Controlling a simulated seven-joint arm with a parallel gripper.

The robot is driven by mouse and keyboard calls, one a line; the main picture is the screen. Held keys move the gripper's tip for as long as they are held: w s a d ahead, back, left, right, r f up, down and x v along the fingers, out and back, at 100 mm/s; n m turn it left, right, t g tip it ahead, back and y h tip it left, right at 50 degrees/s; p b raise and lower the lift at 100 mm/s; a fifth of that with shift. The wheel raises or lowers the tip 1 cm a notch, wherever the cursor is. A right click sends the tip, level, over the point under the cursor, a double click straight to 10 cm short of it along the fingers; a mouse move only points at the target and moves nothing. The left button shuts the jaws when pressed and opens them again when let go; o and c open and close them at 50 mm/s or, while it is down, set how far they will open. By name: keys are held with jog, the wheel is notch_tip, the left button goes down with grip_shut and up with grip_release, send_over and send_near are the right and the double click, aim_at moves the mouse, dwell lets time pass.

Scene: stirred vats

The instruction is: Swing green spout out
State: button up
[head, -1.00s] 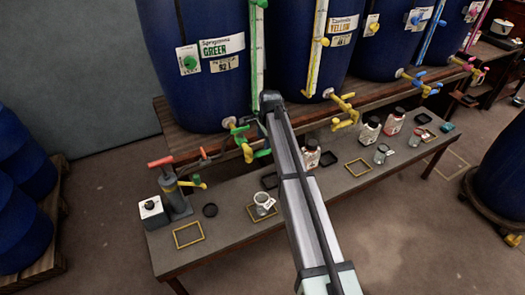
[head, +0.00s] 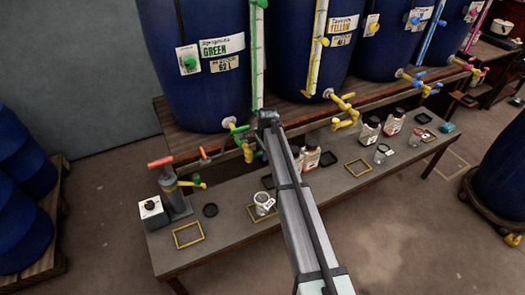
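The green vat (head: 200,75) is a blue drum with a green label, standing on a wooden shelf. Its tap, with a green handle (head: 238,128), sits low on the front of the drum, and a yellow-green spout (head: 247,150) hangs below it. My gripper (head: 267,122) is at the far end of my arm, just right of the tap and close to it. Whether it touches the tap or spout I cannot tell. Its fingers are not clearly visible, and my arm hides part of the area right of the spout.
A green-marked sight tube (head: 256,55) rises above my gripper.

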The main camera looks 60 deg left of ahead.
grip_shut()
dwell(0.3)
jog(key=shift+d, duration=0.15)
jog(key=s+d+m+t+h, duration=0.2)
jog(key=s+d+m, duration=0.3)
jog(key=m, duration=1.3)
jog(key=shift+s+d, duration=0.15)
jog(key=shift+s, duration=0.65)
jog(key=shift+o, duration=0.4)
grip_release()
jog(key=shift+r, duration=0.1)
